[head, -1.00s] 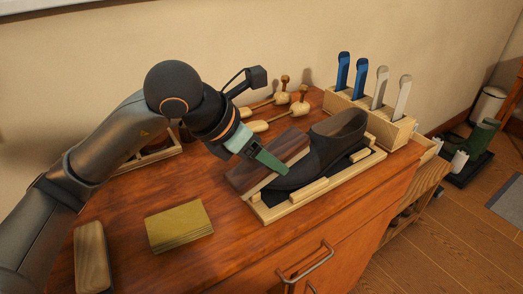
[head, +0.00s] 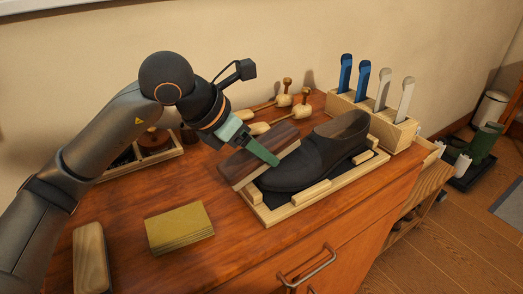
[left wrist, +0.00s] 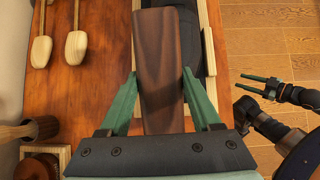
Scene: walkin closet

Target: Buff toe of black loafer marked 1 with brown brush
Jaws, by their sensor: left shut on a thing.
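A dark brown wooden brush (head: 238,168) is held between the green fingers of my left gripper (head: 262,151). In the left wrist view the brush (left wrist: 160,62) lies lengthwise between the fingers. A black loafer (head: 318,153) sits in a pale wooden frame (head: 292,210) with its toe toward the left front. The brush is beside the loafer's toe, at the frame's left rim. I cannot tell whether it touches the shoe. No number mark on the shoe is readable. My right gripper (left wrist: 262,86) shows only in the left wrist view, with its fingers apart and empty, over the floor side.
A yellowish block (head: 180,229) and a tan-backed block (head: 91,258) lie at the front left. Shoe trees (head: 300,114) lie behind the brush. A wooden holder (head: 385,128) with blue and white handles stands at back right. A small compartment box (head: 140,160) is at back left.

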